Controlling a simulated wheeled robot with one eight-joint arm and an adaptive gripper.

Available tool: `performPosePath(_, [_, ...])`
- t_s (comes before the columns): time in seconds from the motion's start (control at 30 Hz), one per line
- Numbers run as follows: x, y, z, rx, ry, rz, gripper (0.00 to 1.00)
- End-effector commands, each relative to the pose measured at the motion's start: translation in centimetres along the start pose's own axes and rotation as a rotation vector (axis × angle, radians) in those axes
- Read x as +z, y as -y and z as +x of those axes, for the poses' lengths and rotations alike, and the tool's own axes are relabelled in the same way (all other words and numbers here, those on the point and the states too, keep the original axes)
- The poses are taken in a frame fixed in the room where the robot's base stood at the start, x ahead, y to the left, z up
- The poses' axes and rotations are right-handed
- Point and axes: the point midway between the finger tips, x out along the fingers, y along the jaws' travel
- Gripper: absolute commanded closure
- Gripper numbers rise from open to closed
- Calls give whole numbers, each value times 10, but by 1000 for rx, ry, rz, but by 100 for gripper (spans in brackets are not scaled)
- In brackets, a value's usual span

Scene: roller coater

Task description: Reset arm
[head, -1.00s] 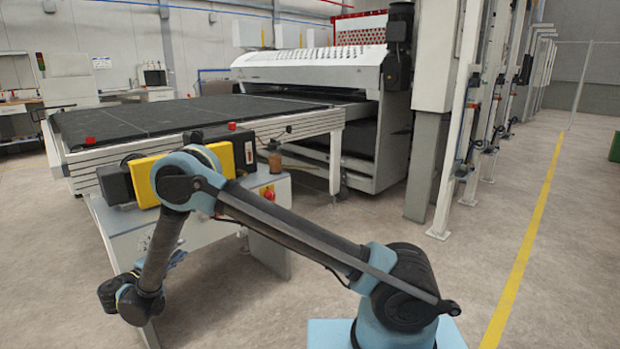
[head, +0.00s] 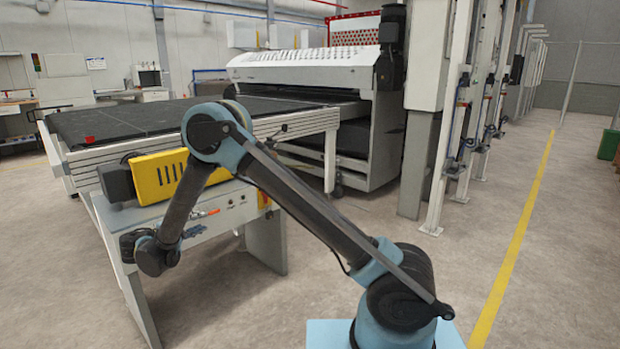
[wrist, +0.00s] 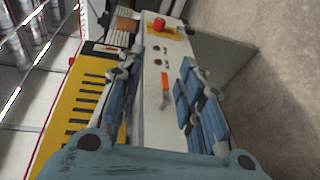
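My arm is blue and dark grey and rises from its base at the lower right of the head view. Its elbow is raised at the centre left, and the forearm hangs down to the wrist. My gripper (wrist: 158,65) shows in the wrist view with its two blue-padded fingers spread apart and nothing between them. In the head view only a small blue part of it (head: 193,231) shows beside the wrist. It faces the white machine panel (wrist: 180,62), which has a red button (wrist: 159,24) and an orange-red switch (wrist: 165,90).
The yellow slotted unit (head: 165,178) sits on the bench behind my forearm. The long dark conveyor table (head: 110,121) leads to the white coater (head: 305,70). White posts (head: 450,150) stand to the right. Open floor (head: 590,250) lies beyond the yellow line.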

Motion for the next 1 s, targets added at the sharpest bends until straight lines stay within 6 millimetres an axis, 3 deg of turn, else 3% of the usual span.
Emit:
performPosePath(0.03, [10,-15,17,-23,20,1,66])
performPosePath(0.2, [41,-52,64,-111,72,5,66])
performPosePath(0.5, [114,-107,134,-266,162,33,66])
performPosePath(0.7, [174,-135,170,-368,218,65,66])
performPosePath(1.0, [271,-164,202,-517,297,134,66])
